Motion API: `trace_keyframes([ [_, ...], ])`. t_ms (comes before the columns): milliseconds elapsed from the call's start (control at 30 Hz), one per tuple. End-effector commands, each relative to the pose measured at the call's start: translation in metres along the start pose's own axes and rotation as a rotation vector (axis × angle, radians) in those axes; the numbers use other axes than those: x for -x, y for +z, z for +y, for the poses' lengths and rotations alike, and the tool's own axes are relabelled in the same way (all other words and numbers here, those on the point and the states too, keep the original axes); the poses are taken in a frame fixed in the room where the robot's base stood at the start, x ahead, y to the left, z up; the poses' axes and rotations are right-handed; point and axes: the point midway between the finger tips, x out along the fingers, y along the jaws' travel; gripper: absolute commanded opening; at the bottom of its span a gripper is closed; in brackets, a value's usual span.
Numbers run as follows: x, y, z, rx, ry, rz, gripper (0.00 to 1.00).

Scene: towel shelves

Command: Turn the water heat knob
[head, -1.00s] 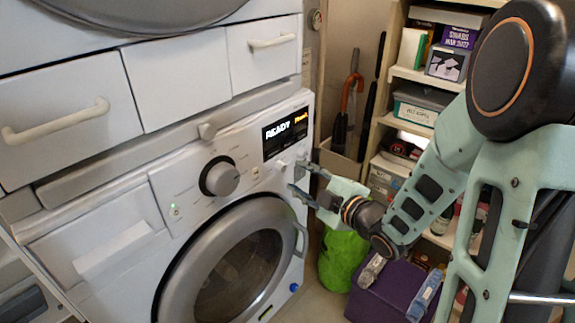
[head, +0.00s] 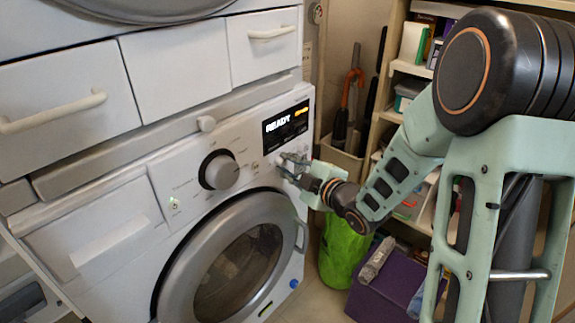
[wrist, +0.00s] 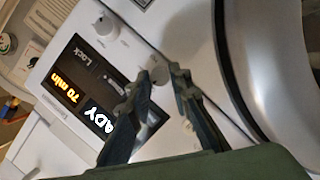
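My gripper (head: 284,164) is at the washing machine's control panel, just below the display. In the wrist view, its two dark green fingers (wrist: 162,72) come close together with a small pale knob (wrist: 157,64) between their tips. The fingers appear closed on this knob and partly hide it. I cannot read a label that marks it as the water heat knob. Another small pale knob (wrist: 106,26) stands clear beside the word "Lock". A large grey dial (head: 220,172) sits left of my gripper in the head view.
The display (head: 286,129) reads "READY", with "70 min" in the wrist view. The round door (head: 232,266) bulges below the panel. A green bag (head: 343,250) and purple box (head: 385,285) stand right of the machine. Shelves (head: 400,65) rise behind my arm.

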Motion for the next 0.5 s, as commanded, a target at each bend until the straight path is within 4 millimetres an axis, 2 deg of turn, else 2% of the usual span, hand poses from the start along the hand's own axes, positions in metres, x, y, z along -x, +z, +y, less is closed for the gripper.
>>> trace_keyframes([
  [100, 0.0002, 0.0001, 0.0002, 0.0, 0.0, 0.0, 0.0],
  [500, 0.001, -0.0004, 0.0032, -0.069, -0.024, 0.001, 0.0],
])
